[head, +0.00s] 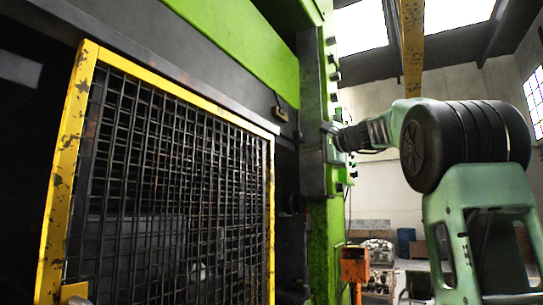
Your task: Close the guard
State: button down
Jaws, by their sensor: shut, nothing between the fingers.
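The guard (69,170) is a dark wire mesh panel in a chipped yellow frame, filling the left half of the head view. Its left edge looks nearer to me than its right edge. The right edge stands beside a dark gap before the green press column (328,225). I cannot tell exactly how far open the guard is. A yellow piece, perhaps a handle, shows at its lower left corner (74,292). My gripper (327,130) is small in view, shut and empty, at the column's upper part, right of the guard and apart from it. Whether it touches the column is unclear.
The green press beam (230,45) runs above the guard. An orange box (355,263) stands low beside the column. A yellow post (411,50) hangs behind my arm.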

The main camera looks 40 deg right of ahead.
jog(key=w+a+p, duration=0.3)
jog(key=w+p, duration=0.3)
jog(key=w, duration=0.3)
jog(key=shift+a, duration=0.3)
jog(key=shift+r, duration=0.1)
